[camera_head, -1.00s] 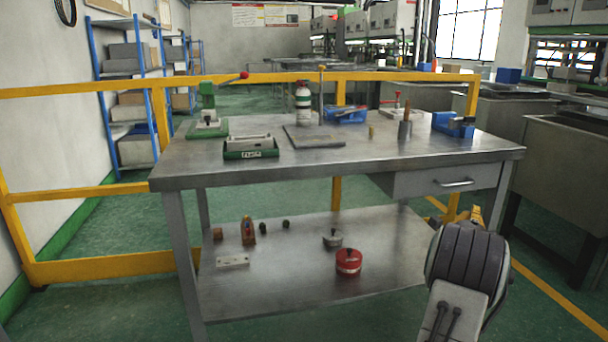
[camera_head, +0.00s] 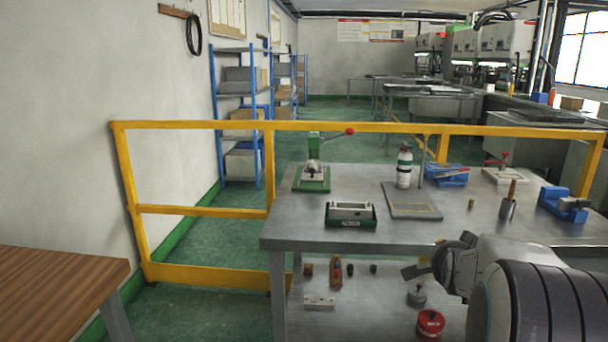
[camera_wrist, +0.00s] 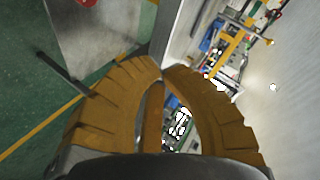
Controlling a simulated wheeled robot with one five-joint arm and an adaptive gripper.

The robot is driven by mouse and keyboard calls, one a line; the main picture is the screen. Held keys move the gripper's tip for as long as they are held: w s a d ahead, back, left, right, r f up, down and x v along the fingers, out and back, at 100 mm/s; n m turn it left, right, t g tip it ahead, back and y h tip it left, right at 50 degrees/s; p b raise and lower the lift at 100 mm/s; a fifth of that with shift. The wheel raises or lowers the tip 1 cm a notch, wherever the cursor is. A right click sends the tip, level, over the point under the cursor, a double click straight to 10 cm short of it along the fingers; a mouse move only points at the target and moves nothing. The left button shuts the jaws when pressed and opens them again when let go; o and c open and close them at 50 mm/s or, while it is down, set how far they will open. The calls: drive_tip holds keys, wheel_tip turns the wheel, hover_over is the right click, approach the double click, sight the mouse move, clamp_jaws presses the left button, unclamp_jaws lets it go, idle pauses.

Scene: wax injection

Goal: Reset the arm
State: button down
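In the wrist view my gripper (camera_wrist: 160,75) shows its two ribbed orange fingers, which curve in and come together at the tips. Nothing is seen held between them. In the head view my arm (camera_head: 540,300) reaches in from the lower right, its wrist end in front of the right part of the metal workbench (camera_head: 285,237). The fingers cannot be clearly made out there.
The bench carries a green press (camera_head: 312,178), a green-based block (camera_head: 350,215), a white bottle (camera_head: 404,168) and a blue vise (camera_head: 562,205). A red round tin (camera_head: 430,324) is on its lower shelf. A yellow railing (camera_head: 205,272) runs behind. A wooden table (camera_head: 60,290) stands lower left.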

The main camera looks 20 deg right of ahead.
drive_tip(key=s+a+r+n+g+y+p, duration=0.1)
drive_tip(key=s+a+r+n+y+p, duration=0.2)
drive_tip(key=a, duration=0.4)
drive_tip(key=s+a+r+n+p, duration=0.1)
drive_tip(key=a+r+n+p, duration=0.25)
drive_tip(key=a, duration=0.35)
drive_tip(key=s+a+r+n+g+y+p, duration=0.2)
drive_tip(key=s+a+r+n+p, duration=0.2)
drive_tip(key=s+a, duration=0.4)
drive_tip(key=s+a+r+n+g+y+p, duration=0.2)
drive_tip(key=s+a+n+p, duration=0.5)
drive_tip(key=s, duration=0.4)
drive_tip(key=shift+s+a+r+g+p, duration=0.15)
drive_tip(key=shift+a+r+g+p, duration=0.35)
drive_tip(key=shift+r+g+p, duration=0.5)
drive_tip(key=shift+f+n, duration=0.15)
drive_tip(key=shift+n, duration=0.1)
